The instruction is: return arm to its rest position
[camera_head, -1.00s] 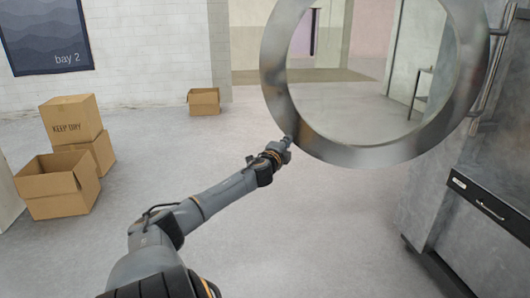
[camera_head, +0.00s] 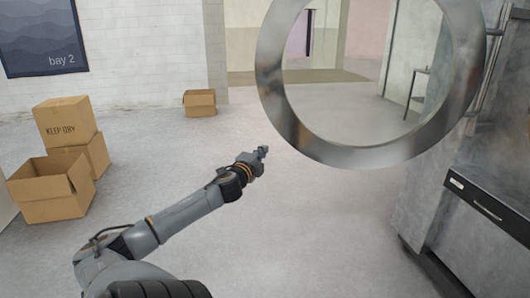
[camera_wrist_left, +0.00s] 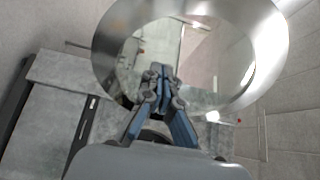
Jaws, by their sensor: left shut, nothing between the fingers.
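My left gripper (camera_head: 262,151) is at the end of my outstretched left arm in the head view. It is just left of and below the large round metal door ring (camera_head: 277,100), with a gap of floor showing between them. In the left wrist view the gripper (camera_wrist_left: 161,70) has its fingers together with nothing between them, and the ring (camera_wrist_left: 268,60) with its glass shows beyond it. My right gripper is in neither view.
The grey washer cabinet (camera_head: 490,165) with a dark panel (camera_head: 488,207) stands at the right. The floor between is clear.

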